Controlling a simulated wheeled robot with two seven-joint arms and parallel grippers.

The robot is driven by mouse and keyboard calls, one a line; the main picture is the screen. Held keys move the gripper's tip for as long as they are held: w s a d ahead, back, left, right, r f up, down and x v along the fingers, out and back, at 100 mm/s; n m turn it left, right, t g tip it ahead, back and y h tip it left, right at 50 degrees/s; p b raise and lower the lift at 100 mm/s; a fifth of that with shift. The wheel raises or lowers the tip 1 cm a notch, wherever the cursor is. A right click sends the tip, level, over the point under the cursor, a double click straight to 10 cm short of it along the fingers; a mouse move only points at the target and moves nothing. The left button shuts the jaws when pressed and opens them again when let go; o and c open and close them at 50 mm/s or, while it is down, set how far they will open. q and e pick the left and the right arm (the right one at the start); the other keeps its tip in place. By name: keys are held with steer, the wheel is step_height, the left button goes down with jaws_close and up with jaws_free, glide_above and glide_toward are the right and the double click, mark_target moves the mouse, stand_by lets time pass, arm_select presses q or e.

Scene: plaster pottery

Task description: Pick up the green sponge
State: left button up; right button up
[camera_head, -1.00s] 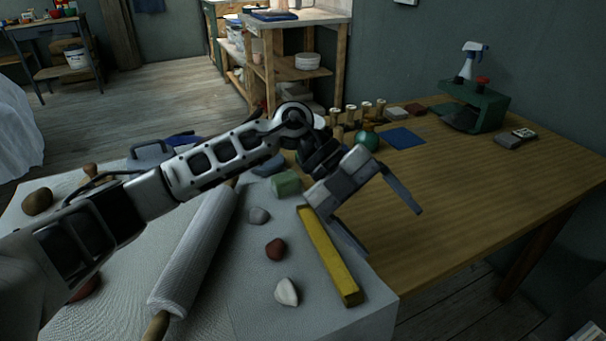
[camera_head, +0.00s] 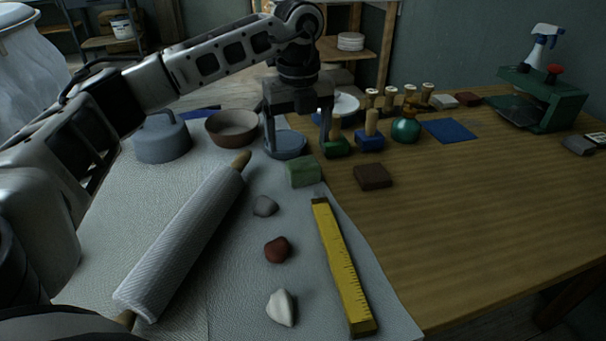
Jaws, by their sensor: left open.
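The green sponge (camera_head: 304,172) is a small pale green block on the white cloth, near the cloth's right edge. My left gripper (camera_head: 298,146) points down with its two fingers apart and nothing between them. It shows just above and behind the sponge in the picture; the exact height over the table cannot be told. The sponge is in plain view and does not appear to be touched. My right gripper is not in view.
A blue-grey round piece (camera_head: 286,144) lies behind the sponge. A dark brown block (camera_head: 373,177), stamps with wooden handles (camera_head: 371,124), a yellow ruler (camera_head: 343,265), a rolling pin (camera_head: 185,240) and several stones surround it. A bowl (camera_head: 232,127) stands left.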

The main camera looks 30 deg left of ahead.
mark_target(300, 159)
arm_select(q)
step_height(300, 159, down, 6)
steer(key=shift+d+f+b, duration=0.1)
steer(key=shift+f+b, duration=0.05)
steer(key=shift+b, duration=0.5)
steer(key=shift+c, duration=0.6)
steer(key=c, duration=0.9)
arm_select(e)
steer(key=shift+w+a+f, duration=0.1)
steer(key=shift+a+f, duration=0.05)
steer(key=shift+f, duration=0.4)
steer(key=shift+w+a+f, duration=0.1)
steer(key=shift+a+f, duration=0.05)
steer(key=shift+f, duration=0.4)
